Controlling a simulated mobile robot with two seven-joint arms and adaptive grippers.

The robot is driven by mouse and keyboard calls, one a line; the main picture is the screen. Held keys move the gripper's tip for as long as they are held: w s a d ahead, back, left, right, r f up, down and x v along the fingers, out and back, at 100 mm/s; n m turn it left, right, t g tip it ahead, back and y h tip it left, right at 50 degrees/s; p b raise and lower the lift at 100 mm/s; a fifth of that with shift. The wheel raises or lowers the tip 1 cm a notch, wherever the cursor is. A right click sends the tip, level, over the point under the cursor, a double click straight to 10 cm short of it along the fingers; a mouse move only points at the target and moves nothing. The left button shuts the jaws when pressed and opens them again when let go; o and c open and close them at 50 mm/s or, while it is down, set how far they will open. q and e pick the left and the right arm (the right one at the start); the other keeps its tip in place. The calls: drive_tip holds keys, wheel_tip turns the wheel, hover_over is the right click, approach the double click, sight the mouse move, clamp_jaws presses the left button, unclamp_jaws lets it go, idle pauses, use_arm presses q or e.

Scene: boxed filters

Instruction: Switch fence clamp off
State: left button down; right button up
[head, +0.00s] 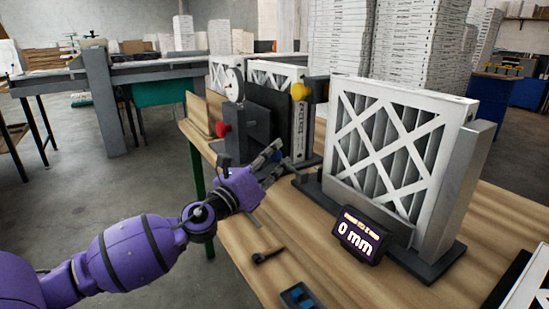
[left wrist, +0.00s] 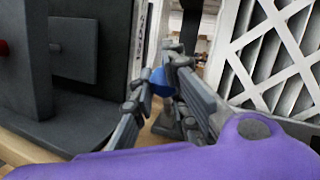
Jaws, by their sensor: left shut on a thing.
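My left gripper (head: 274,160) reaches in from the left, low between the dark grey block on the bench and a white framed filter. In the left wrist view its fingers (left wrist: 163,82) are shut on a small blue knob (left wrist: 161,88), mostly hidden by them. I take this knob to be the fence clamp's switch but cannot read a label. A dark base is partly visible behind it. The white lattice filter (head: 385,150) stands upright in a dark stand against a grey upright plate (head: 457,190). A small display (head: 358,238) in front reads 0 mm. My right gripper is not in view.
The dark grey block (head: 250,125) has a red knob (head: 222,130) and a round dial (head: 233,85). A yellow knob (head: 299,91) sits behind.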

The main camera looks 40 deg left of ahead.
use_arm(q)
drive_tip(key=shift+d+f, duration=0.15)
drive_tip(key=shift+f, duration=0.45)
drive_tip(key=c, duration=1.7)
unclamp_jaws()
drive_tip(key=shift+s, duration=0.1)
drive_tip(key=shift+r, duration=0.1)
drive_tip(key=v, duration=1.1)
drive_tip(key=shift+s, duration=0.35)
